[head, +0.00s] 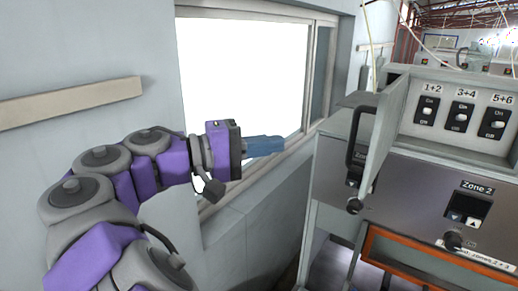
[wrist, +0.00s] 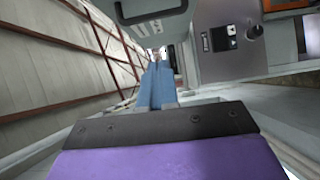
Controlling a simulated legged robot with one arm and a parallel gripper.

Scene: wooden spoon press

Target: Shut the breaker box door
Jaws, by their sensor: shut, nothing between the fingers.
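The breaker box (head: 455,135) is at the right in the head view, with labelled switches 1+2, 3+4 and 5+6 showing inside. Its door (head: 392,125) stands open, swung out on the left side of the box. A black handle (head: 358,145) is on the door's outer face. My gripper (head: 283,144) has blue fingers closed together and empty, to the left of the handle and apart from it. In the wrist view the closed fingers (wrist: 158,66) point up the picture, and the dark handle (wrist: 150,12) shows at the top edge.
A control panel with a Zone 2 display (head: 468,208) and knobs lies below the box; the display also shows in the wrist view (wrist: 222,38). An orange-framed opening (head: 370,240) is beneath. A window (head: 245,75) and wall are behind my arm. Air between gripper and door is clear.

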